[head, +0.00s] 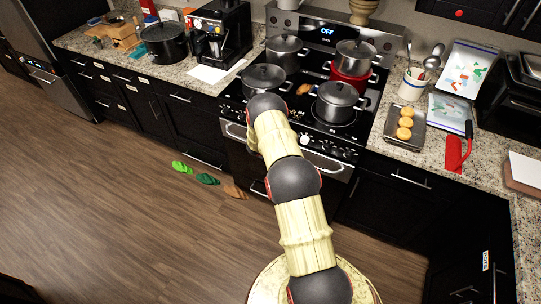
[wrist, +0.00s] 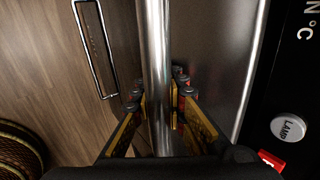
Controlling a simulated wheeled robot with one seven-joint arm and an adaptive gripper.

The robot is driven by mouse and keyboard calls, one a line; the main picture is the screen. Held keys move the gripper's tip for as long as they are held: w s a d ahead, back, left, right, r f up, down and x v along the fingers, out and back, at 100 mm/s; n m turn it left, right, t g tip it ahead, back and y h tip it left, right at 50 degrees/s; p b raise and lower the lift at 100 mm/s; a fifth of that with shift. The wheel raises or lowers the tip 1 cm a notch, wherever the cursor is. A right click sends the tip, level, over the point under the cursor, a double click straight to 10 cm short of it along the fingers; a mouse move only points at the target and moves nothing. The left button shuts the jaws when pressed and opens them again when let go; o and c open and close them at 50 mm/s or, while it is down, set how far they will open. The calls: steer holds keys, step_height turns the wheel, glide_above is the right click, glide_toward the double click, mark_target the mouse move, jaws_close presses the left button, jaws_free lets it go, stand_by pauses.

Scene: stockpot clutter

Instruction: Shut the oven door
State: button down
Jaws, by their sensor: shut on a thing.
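The oven (head: 318,141) stands under the cooktop in the head view, with a row of knobs along its front. My arm covers part of its door, and I cannot tell how far the door stands from the frame. The silver bar handle of the oven door (head: 330,168) shows to the right of my arm. In the wrist view the handle (wrist: 157,40) runs between the fingers of my gripper (wrist: 158,90), which is shut on it. In the head view my gripper is hidden behind my arm.
Several pots, including a grey pot (head: 338,100), stand on the cooktop. A green mitt-like thing (head: 181,167) and others lie on the floor left of the oven. A tray of round yellow items (head: 404,128) is on the right counter. The wooden floor at left is mostly clear.

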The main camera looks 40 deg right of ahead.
steer(key=shift+s+a+f, duration=0.25)
steer(key=shift+f, duration=0.2)
steer(key=c, duration=2.1)
jaws_free()
steer(key=shift+w+f, duration=0.1)
steer(key=shift+o, duration=1.1)
steer(key=shift+w+d+r, duration=0.1)
steer(key=shift+r, duration=0.1)
steer(key=shift+r, duration=0.15)
steer(key=v, duration=1.1)
steer(key=shift+r, duration=0.35)
